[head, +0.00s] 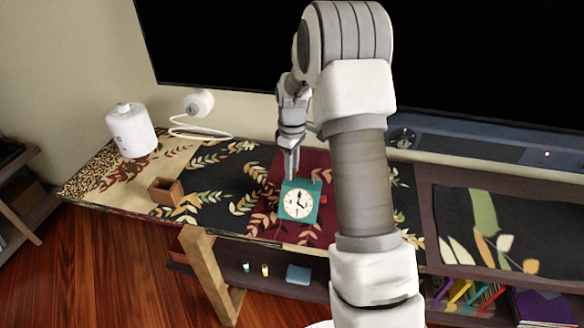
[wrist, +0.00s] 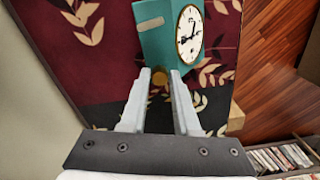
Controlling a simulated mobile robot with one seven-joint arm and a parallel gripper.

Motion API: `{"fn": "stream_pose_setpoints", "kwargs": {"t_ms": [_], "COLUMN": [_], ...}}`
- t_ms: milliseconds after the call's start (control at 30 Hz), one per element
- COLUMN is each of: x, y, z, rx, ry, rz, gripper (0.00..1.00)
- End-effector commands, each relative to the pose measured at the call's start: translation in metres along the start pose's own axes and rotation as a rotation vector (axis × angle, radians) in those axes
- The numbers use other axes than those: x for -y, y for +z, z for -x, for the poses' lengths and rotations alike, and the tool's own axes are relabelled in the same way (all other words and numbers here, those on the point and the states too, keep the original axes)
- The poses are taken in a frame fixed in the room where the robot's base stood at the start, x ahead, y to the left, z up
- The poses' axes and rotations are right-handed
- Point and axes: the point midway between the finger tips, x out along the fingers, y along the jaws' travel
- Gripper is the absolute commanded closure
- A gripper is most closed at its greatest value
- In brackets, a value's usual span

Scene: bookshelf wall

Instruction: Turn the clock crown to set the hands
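The clock (head: 297,202) is a small teal box with a round white face and dark hands, upright on the dark red part of the table cover. In the wrist view the clock (wrist: 168,40) is just ahead of my fingertips, its face turned to the right. A round brass-coloured crown (wrist: 159,79) shows between the fingertips, near the clock's back. My gripper (wrist: 160,74) has its fingers apart, one on each side of the crown; I cannot tell whether they touch it. In the head view my gripper (head: 291,177) points down behind the clock, and the crown is hidden.
A small brown open box (head: 166,191) and a white canister (head: 131,130) stand to the left. A white lamp-like device (head: 199,102) lies behind them. A large black screen (head: 220,45) backs the table. A small red object (head: 323,199) is right of the clock.

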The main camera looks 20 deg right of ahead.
Motion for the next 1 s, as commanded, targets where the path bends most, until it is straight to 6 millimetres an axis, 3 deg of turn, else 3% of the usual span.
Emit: {"fn": "stream_pose_setpoints", "kwargs": {"t_ms": [33, 133, 167, 633, 1000], "x": [0.0000, 0.0000, 0.0000, 0.0002, 0.0004], "y": [0.0000, 0.0000, 0.0000, -0.0002, -0.0003], "z": [0.0002, 0.0002, 0.0002, 0.0009, 0.0016], "rx": [0.000, 0.000, 0.000, 0.000, 0.001], "ry": [0.000, 0.000, 0.000, 0.000, 0.000], "rz": [0.000, 0.000, 0.000, -0.050, -0.316], "gripper": [0.81, 0.99, 1.00, 1.00, 1.00]}}
